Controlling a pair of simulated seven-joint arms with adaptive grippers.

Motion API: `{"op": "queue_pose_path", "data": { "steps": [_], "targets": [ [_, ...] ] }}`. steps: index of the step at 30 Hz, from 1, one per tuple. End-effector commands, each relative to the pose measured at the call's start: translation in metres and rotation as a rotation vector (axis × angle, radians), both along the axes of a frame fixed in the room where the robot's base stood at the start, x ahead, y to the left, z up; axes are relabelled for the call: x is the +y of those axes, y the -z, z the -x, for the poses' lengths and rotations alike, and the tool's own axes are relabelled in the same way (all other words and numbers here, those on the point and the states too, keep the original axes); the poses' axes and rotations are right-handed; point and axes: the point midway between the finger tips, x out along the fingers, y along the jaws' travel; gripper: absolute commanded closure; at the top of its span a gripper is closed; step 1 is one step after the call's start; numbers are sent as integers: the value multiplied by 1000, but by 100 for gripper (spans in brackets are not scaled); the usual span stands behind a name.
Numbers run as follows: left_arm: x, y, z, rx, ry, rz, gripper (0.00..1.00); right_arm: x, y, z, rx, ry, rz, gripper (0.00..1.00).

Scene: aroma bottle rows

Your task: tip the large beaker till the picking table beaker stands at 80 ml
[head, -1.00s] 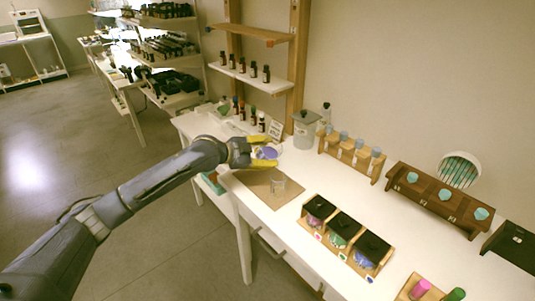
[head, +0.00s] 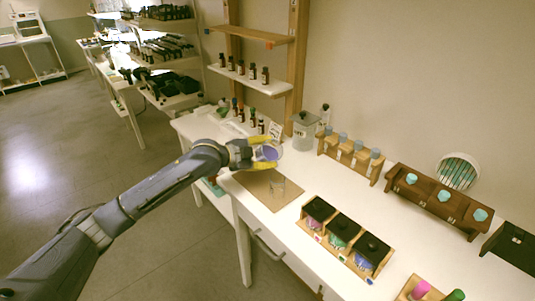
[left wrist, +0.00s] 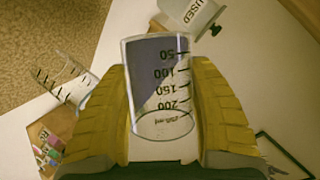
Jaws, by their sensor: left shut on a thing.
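My left gripper (head: 262,154) is shut on the large beaker (head: 268,153), a clear vessel with purple liquid. In the left wrist view the yellow fingers (left wrist: 165,110) clasp the large beaker (left wrist: 158,75) from both sides, with marks from 50 to 200 showing. Its liquid surface runs slantwise across the glass. The small clear beaker (head: 278,188) stands on the brown mat (head: 256,184), below and slightly right of the held beaker. It also shows at the left wrist view's left (left wrist: 68,82), with dark marks; I cannot tell its level. My right gripper is out of view.
A grey lidded container (head: 304,131) stands behind the held beaker. A wooden vial rack (head: 350,158), a dark rack (head: 437,200) and a box of black-lidded jars (head: 343,241) stand to the right. Several bottles (head: 250,116) are at the back left. White table shows around the mat.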

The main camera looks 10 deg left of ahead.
Motion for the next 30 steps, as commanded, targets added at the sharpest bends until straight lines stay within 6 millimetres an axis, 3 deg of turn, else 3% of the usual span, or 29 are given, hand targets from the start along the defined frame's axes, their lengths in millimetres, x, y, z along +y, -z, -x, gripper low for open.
{"op": "queue_pose_path", "data": {
  "steps": [15, 30],
  "targets": [
    [0, 4, 0, -117, 1, -95, 83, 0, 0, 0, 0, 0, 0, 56],
    [0, 4, 0, -85, 0, -68, 83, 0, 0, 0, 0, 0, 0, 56]
  ]
}}
